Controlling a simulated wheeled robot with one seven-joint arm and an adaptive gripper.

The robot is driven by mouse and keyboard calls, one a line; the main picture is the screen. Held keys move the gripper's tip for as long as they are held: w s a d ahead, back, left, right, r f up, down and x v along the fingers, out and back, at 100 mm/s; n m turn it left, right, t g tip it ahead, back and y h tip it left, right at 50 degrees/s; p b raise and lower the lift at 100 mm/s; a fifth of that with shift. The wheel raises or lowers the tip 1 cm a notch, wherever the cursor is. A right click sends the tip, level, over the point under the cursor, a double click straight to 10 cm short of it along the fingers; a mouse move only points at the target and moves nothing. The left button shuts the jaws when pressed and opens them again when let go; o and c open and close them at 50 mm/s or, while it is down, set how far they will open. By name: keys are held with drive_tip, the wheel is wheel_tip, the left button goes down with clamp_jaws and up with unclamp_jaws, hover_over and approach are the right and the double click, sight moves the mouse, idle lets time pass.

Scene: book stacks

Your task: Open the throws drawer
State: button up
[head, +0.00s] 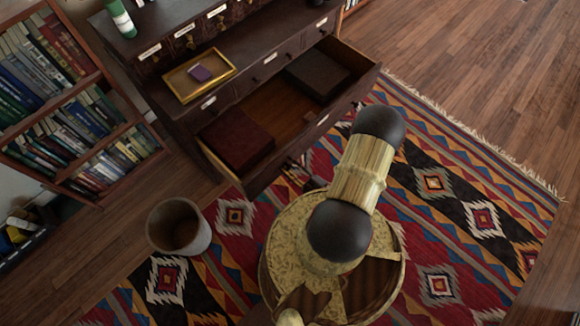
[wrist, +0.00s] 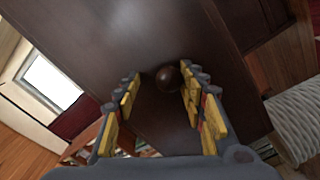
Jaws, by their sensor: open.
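A dark wooden chest of drawers (head: 262,50) stands at the upper middle of the head view. One wide drawer (head: 283,122) is pulled out, with a dark red box (head: 236,138) and a dark box (head: 317,74) inside. The drawer labels are too small to read. In the wrist view my gripper (wrist: 160,80) is open, its fingers on either side of a dark round knob (wrist: 168,78) on a dark wooden front (wrist: 110,40). I cannot tell whether they touch it. My arm mostly hides the gripper in the head view.
A grey bin (head: 181,228) stands on the patterned rug (head: 437,183). A bookcase (head: 112,107) is at left. Wooden floor at right is clear.

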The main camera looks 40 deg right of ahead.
sight(285, 153)
wheel_tip(285, 153, up, 7)
drive_tip(key=shift+d, duration=0.1)
drive_tip(key=shift+r, duration=0.8)
